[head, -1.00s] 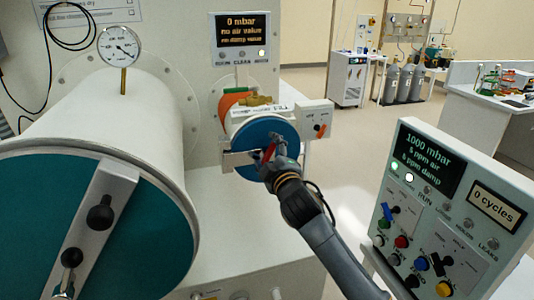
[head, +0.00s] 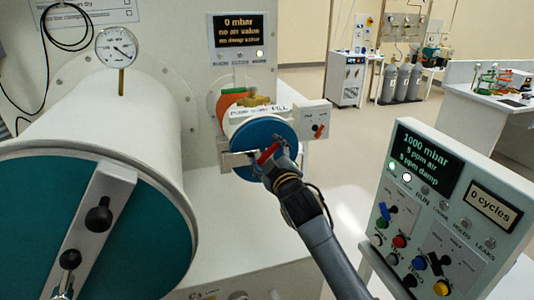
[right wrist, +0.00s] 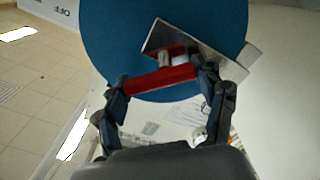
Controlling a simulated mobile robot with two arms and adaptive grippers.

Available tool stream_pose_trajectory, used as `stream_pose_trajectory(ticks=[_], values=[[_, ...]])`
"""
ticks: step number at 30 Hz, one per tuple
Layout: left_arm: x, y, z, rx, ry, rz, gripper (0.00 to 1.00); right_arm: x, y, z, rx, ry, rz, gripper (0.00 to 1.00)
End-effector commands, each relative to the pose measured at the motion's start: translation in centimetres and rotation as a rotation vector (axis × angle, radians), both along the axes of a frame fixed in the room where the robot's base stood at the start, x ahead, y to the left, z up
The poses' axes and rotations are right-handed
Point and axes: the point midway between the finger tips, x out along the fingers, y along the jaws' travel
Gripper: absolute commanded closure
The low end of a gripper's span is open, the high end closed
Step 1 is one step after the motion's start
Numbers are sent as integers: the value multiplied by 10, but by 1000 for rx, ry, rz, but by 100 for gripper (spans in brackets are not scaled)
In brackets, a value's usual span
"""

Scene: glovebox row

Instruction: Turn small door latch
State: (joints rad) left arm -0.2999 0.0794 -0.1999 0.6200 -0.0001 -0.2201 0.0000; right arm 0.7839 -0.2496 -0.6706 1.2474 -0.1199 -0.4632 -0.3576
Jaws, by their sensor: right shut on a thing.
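The small round door (head: 258,138) is blue and closes the small white cylinder in the middle of the head view. It also fills the top of the right wrist view (right wrist: 115,45). A metal plate (right wrist: 215,50) crosses the door. The red latch handle (right wrist: 160,80) sits in front of this plate, tilted. My right gripper (right wrist: 163,85) is shut on the red handle, with one finger at each end of it. In the head view my right gripper (head: 277,162) partly hides the handle.
A large white cylinder (head: 110,120) with a teal door (head: 130,230) stands at the left. A control panel (head: 440,215) with knobs and screens stands close at the right. A small box with an orange switch (head: 311,120) sits beside the small door.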

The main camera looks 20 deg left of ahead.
Motion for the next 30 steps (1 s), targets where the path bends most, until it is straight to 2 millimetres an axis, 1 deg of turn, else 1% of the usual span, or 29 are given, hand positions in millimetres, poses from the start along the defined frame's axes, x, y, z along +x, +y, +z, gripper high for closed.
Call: stream_pose_trajectory(ticks=[3,4,7,8,20,25,30], values=[[0,0,0,0,0,0,0,0,0,-1,4,7,1,62],[0,0,0,0,0,0,0,0,0,-1,4,7,1,28],[0,0,0,0,0,0,0,0,0,-1,3,6,0,8],[0,0,0,0,0,0,0,0,0,-1,3,5,1,7],[-1,2,0,2,1,0,0,-2,-1,-1,1,2,0,7],[-1,1,0,1,1,0,0,-16,-11,-1,2,3,0,7],[0,1,0,1,0,0,0,-42,-29,-2,3,3,0,7]])
